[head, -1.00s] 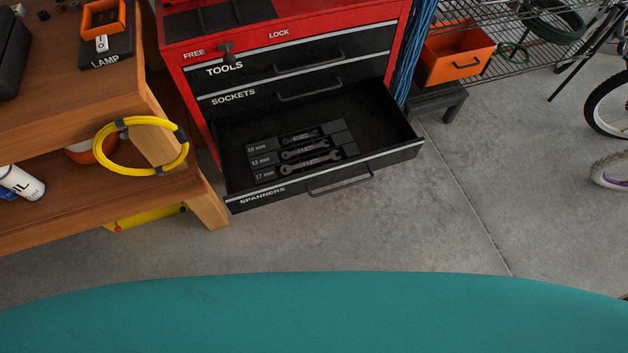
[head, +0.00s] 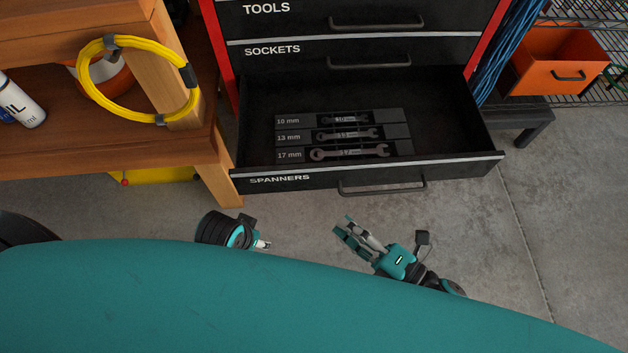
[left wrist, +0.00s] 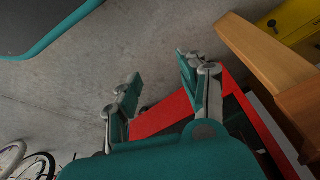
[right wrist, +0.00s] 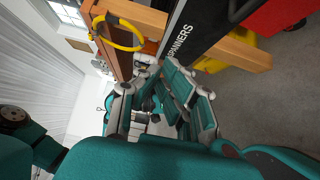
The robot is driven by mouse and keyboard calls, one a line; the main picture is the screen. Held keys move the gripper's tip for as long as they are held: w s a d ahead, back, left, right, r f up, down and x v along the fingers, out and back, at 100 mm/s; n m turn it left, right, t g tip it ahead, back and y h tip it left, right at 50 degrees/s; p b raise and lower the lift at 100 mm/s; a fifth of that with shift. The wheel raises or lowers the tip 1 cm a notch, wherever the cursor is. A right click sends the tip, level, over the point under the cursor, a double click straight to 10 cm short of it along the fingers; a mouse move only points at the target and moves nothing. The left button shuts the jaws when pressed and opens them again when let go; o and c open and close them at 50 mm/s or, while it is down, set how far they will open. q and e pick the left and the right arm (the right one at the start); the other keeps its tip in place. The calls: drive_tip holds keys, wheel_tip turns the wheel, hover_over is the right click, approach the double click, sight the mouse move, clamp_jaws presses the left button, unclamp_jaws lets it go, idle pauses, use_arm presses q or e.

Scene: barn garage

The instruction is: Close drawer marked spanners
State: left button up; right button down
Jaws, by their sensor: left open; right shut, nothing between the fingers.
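The drawer marked SPANNERS (head: 280,180) is pulled out from the red and black cabinet, with its grey handle (head: 382,188) along the front. Several spanners (head: 348,153) lie in a labelled holder inside it. My right gripper (head: 345,228) is shut and empty, in front of and below the drawer front, apart from it. In the right wrist view the drawer front (right wrist: 186,38) shows beyond the fingers. My left gripper shows best in the left wrist view (left wrist: 158,72), open and empty; in the head view it is mostly hidden behind my teal body.
The SOCKETS drawer (head: 300,50) and TOOLS drawer (head: 300,12) above look shut. A wooden workbench (head: 165,70) with a yellow cable coil (head: 84,88) stands close on the left. An orange bin (head: 552,75) is at the right. Concrete floor (head: 560,200) is clear at front right.

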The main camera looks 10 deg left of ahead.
sight(312, 182)
use_arm(q)
drive_tip(key=v, duration=0.3)
drive_tip(key=shift+w+r+b, duration=0.1)
drive_tip(key=shift+w+b, duration=0.15)
drive_tip(key=shift+b, duration=0.15)
use_arm(e)
drive_tip(key=w+a, duration=0.8)
drive_tip(key=a, duration=0.1)
drive_tip(key=shift+w+a, duration=0.1)
